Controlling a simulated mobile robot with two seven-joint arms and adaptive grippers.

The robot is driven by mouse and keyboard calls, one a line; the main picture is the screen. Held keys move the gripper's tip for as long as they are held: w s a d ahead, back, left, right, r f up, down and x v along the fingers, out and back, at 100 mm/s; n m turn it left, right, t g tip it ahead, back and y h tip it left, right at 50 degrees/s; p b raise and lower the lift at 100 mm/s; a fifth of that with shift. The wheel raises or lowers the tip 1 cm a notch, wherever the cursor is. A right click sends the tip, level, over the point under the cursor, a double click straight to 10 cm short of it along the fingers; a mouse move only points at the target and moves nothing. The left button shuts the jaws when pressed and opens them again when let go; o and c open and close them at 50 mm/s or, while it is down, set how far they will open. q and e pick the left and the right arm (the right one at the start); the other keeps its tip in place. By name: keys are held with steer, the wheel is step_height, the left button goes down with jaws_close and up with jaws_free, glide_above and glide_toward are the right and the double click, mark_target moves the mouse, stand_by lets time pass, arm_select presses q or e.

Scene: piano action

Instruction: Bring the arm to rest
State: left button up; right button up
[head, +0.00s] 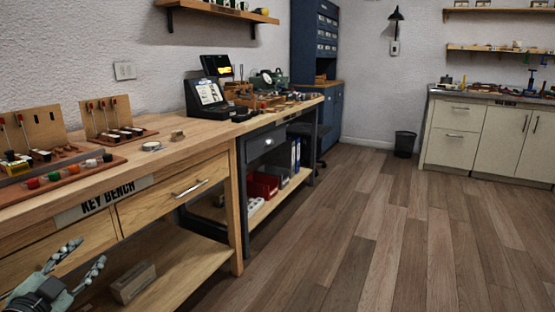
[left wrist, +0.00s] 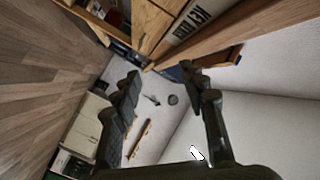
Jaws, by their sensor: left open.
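My left gripper (head: 87,253) is at the lower left of the head view, in front of the key bench (head: 180,145) and lower than its top. Its two fingers are spread, with nothing between them. In the left wrist view the open gripper (left wrist: 160,72) also shows empty, with the room tilted behind it. My right gripper is in neither view.
Piano action models (head: 118,133) and a red-brown tray (head: 60,172) stand on the bench. A drawer handle (head: 190,188) juts from its front. A wooden block (head: 134,283) lies on the lower shelf. The wooden floor (head: 370,230) to the right is clear.

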arm_select(q)
steer(key=s+f+n+g+y, duration=0.3)
steer(key=s+f+n+g, duration=0.15)
steer(key=f, duration=0.85)
steer(key=s+d+f+n+g+h, duration=0.1)
steer(key=s+d+f+g, duration=0.3)
steer(key=s+d+f, duration=0.3)
steer(key=s+d+f+n+g+h, duration=0.1)
steer(key=s+d+f+g, duration=0.4)
steer(key=s+f, duration=0.8)
steer(key=shift+s+d, duration=0.6)
steer(key=shift+d, duration=0.4)
steer(key=shift+n+g, duration=0.25)
steer(key=shift+c, duration=1.1)
